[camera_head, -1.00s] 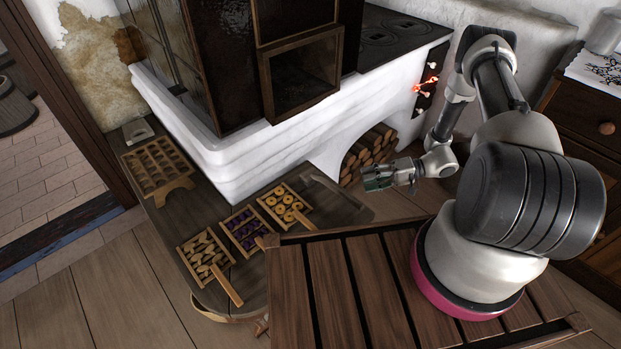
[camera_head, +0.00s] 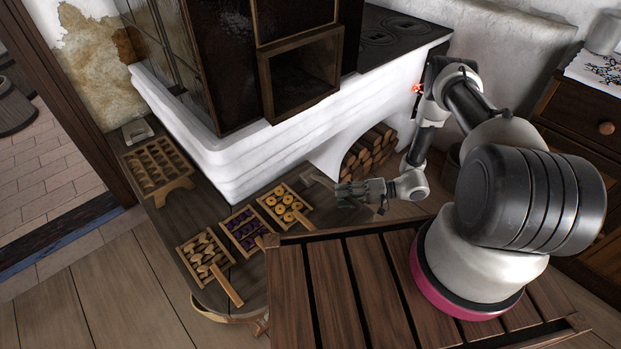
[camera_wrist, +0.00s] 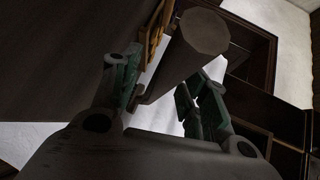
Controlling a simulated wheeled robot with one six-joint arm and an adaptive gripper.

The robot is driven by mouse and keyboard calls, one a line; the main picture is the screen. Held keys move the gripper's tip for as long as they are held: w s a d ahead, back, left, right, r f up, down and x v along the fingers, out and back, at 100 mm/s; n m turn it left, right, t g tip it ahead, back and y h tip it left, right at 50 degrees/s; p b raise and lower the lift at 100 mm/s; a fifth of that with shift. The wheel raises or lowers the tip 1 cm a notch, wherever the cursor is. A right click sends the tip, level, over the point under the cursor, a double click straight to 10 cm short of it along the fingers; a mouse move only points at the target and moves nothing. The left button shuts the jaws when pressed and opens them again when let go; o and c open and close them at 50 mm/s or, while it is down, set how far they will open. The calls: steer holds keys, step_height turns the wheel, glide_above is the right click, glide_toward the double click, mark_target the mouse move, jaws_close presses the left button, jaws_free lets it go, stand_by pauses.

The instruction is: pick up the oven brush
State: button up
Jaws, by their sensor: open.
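My gripper (camera_head: 350,192) is open over the right end of the low bench, in front of the stove's wood niche. In the wrist view my gripper (camera_wrist: 164,76) has its two fingers spread, with a thick brownish-grey rod (camera_wrist: 192,50) showing between and beyond them. Its round end faces the camera. It looks like the handle of the oven brush; no bristles can be made out. In the head view a small pale piece (camera_head: 318,179), perhaps the oven brush, lies on the bench just left of the fingers. I cannot tell whether the fingers touch it.
A slatted wooden table (camera_head: 335,290) stands in front.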

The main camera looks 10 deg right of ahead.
jaws_close()
